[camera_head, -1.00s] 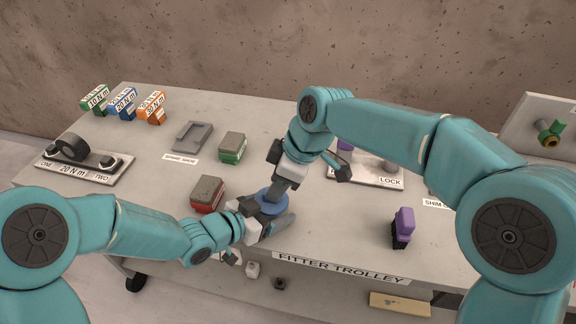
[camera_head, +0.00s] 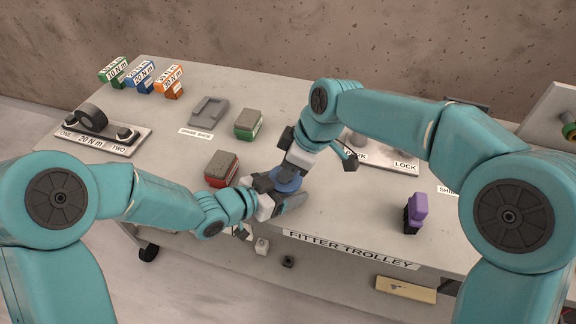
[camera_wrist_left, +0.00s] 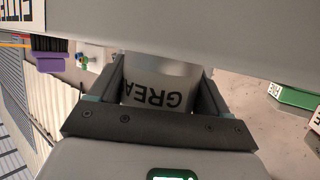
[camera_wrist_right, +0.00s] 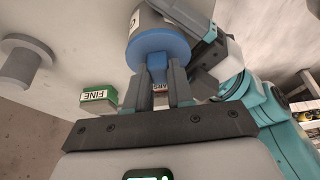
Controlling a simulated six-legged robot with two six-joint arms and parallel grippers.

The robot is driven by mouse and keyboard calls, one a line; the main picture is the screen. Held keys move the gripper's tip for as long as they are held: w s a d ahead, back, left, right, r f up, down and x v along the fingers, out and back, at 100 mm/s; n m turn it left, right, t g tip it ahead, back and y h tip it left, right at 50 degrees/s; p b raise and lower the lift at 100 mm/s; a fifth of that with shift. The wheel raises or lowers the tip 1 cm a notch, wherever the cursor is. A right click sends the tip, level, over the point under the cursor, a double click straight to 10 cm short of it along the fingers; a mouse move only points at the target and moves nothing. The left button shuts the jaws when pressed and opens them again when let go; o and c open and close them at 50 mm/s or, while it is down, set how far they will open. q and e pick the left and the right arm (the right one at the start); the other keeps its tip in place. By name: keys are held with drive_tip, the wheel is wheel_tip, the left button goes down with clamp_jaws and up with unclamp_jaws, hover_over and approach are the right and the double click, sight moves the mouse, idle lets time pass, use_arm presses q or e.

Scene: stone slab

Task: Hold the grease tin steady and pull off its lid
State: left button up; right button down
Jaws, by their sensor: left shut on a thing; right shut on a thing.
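The grease tin is a grey cylinder with a white label reading "GREA" in the left wrist view (camera_wrist_left: 158,95). My left gripper (camera_head: 288,201) is shut around the tin's body, one finger on each side. The tin's blue lid (camera_head: 286,184) also shows in the right wrist view (camera_wrist_right: 160,46), against the end of the tin. My right gripper (camera_wrist_right: 158,88) is shut on the tab that sticks out from the lid. I see no clear gap between lid and tin. In the head view the grippers hide most of the tin.
A red box (camera_head: 221,168) and a green box (camera_head: 249,124) lie near the grippers on the trolley top (camera_head: 340,205). A purple-and-black object (camera_head: 416,213) stands to the right. A grey tray (camera_head: 209,111) lies behind. The front edge is close to the left gripper.

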drive_tip(key=shift+r, duration=0.1)
drive_tip(key=shift+r, duration=3.95)
use_arm(q)
drive_tip(key=o, duration=1.5)
drive_tip(key=shift+c, duration=0.2)
drive_tip(key=v, duration=1.2)
drive_tip(key=shift+r, duration=0.1)
use_arm(e)
drive_tip(key=shift+s, duration=0.1)
